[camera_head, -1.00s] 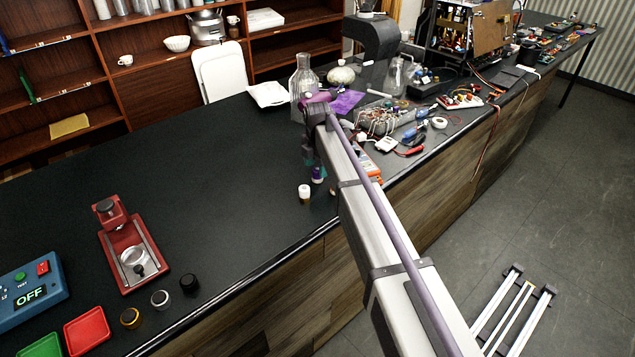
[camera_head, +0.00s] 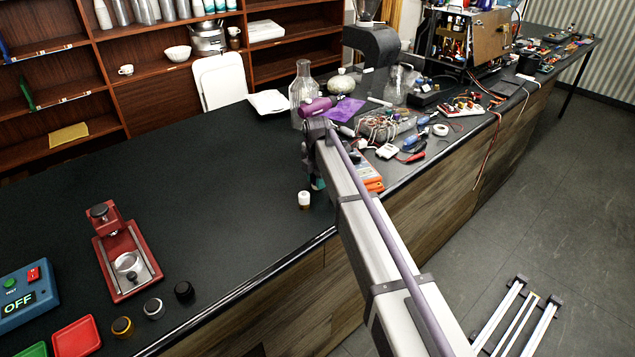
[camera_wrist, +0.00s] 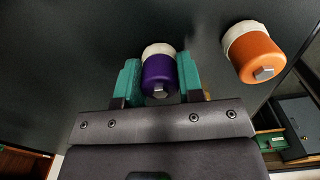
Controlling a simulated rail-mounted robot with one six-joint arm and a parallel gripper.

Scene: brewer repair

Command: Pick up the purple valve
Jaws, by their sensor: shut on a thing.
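The purple valve (camera_wrist: 159,75), with a white end and a metal tip, sits between the two green fingertips of my gripper (camera_wrist: 160,78) in the wrist view. The gripper is shut on it. In the head view my gripper (camera_head: 318,183) is low over the counter near its front edge, and my arm hides the valve. I cannot tell whether the valve touches the counter.
An orange valve (camera_wrist: 256,58) stands close to the right of my gripper in the wrist view. A small white-topped piece (camera_head: 304,200) stands on the dark counter (camera_head: 220,200). A glass flask (camera_head: 303,90) and loose parts lie behind. The counter's middle left is clear.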

